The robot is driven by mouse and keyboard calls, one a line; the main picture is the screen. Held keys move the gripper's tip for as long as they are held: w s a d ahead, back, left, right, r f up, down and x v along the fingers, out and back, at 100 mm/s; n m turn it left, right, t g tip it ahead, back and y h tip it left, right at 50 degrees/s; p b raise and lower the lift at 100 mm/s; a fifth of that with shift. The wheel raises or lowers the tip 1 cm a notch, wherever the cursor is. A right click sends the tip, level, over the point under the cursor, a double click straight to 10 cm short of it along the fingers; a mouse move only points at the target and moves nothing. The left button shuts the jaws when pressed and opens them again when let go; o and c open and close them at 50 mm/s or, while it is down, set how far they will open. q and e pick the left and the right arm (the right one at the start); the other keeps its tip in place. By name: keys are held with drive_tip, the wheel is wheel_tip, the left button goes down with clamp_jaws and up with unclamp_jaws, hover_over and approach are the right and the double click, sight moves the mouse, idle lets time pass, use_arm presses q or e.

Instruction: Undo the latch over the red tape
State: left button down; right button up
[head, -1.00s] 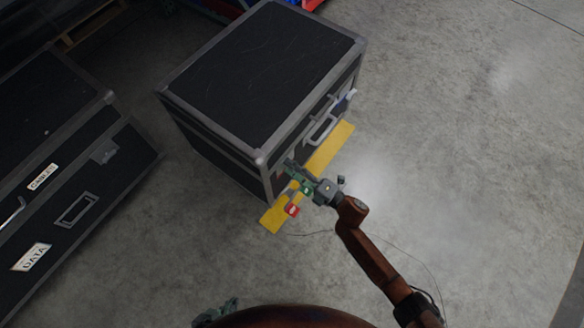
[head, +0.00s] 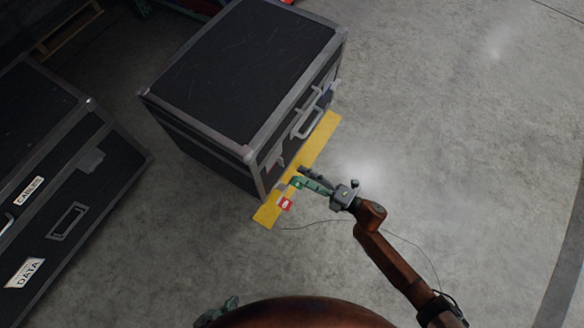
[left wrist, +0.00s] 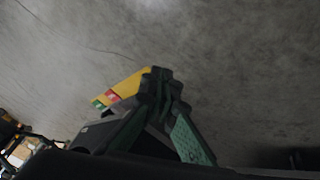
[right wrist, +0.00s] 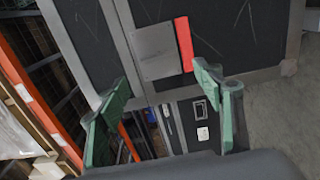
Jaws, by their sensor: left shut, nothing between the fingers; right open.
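The black case (head: 245,75) with grey metal edges stands on the floor. In the right wrist view, a flat grey latch plate (right wrist: 155,50) sits on its dark face, with the red tape (right wrist: 184,43) upright along its right side. In the head view the latch (head: 274,155) is small, near the case's near corner. My right gripper (head: 298,178) is in front of that face, apart from it; its green fingers (right wrist: 165,105) are open and empty. My left gripper (head: 225,308) is at the bottom edge, partly hidden; its fingers (left wrist: 160,85) are shut and empty.
A carry handle (head: 306,122) sits farther along the same face. Another dark case (head: 45,190) stands at left. The floor at right is clear.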

drive_tip(key=shift+v, duration=1.25)
